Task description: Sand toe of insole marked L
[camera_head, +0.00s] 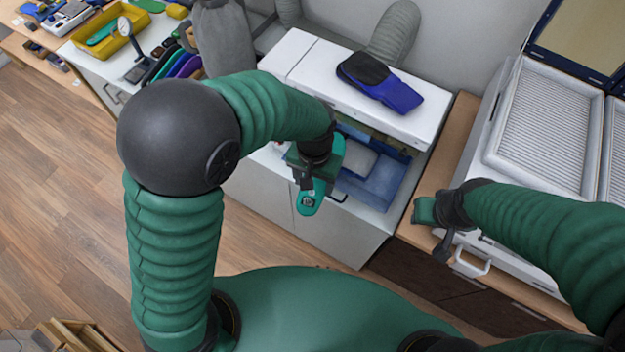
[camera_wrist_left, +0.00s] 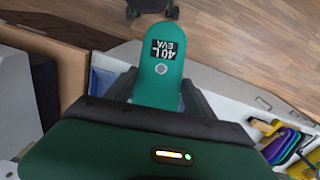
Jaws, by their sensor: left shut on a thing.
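A teal insole (camera_head: 310,199) hangs from my left gripper (camera_head: 308,178) in front of the white machine (camera_head: 340,88) with a blue opening. In the left wrist view the insole (camera_wrist_left: 160,62) shows a black-and-white label reading "40 L EVA", upside down, and a round grey spot. My left gripper is shut on it, with a finger on either side. Its rounded end sticks out beyond the fingers, over the floor in that view. The rest is hidden behind the gripper body. My right gripper (camera_head: 437,236) hovers by the right bench; its fingers are too small to read.
A blue-and-black item (camera_head: 380,84) lies on the machine's top. A blue tray (camera_head: 372,182) sits in its opening. A unit with white-framed ribbed panels (camera_head: 548,125) stands at right. Coloured insoles (camera_head: 178,62) and a yellow bin (camera_head: 108,40) are at upper left.

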